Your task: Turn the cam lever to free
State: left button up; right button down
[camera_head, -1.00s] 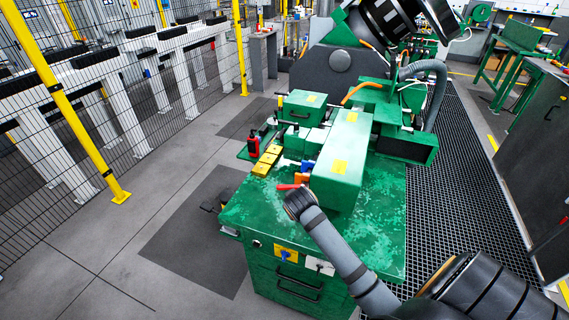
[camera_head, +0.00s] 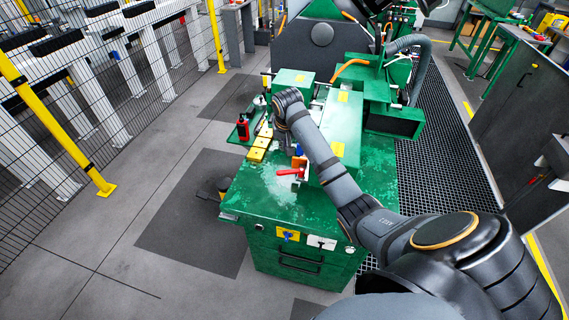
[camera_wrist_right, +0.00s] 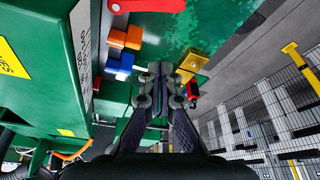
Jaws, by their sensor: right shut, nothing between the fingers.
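The red cam lever (camera_head: 289,172) lies near level at the left side of the long green housing (camera_head: 341,130) on the bench, its free end pointing left. Part of the red lever (camera_wrist_right: 145,6) also shows at the top edge of the right wrist view, cut off by the frame. My right gripper (camera_wrist_right: 160,70) is shut and empty, apart from the lever. In the head view my right arm reaches over the housing, and its wrist hides the fingers. My left gripper is not in view.
Orange blocks (camera_wrist_right: 124,38) and blue blocks (camera_wrist_right: 119,66) sit between the lever and my fingers in the right wrist view. Yellow blocks (camera_head: 258,148) and a red bottle (camera_head: 243,127) stand at the bench's left edge. The green bench top (camera_head: 255,195) is bare in front.

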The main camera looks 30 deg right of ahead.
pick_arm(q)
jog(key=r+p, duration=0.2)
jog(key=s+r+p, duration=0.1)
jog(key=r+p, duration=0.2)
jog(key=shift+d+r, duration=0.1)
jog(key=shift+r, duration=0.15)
pick_arm(e)
notch_tip(320, 180, down, 9)
jog(key=shift+s+a+r, duration=0.2)
jog(key=shift+s+a, duration=0.1)
jog(key=shift+s, duration=0.15)
jog(key=shift+w+f, duration=0.1)
jog(key=shift+w, duration=0.05)
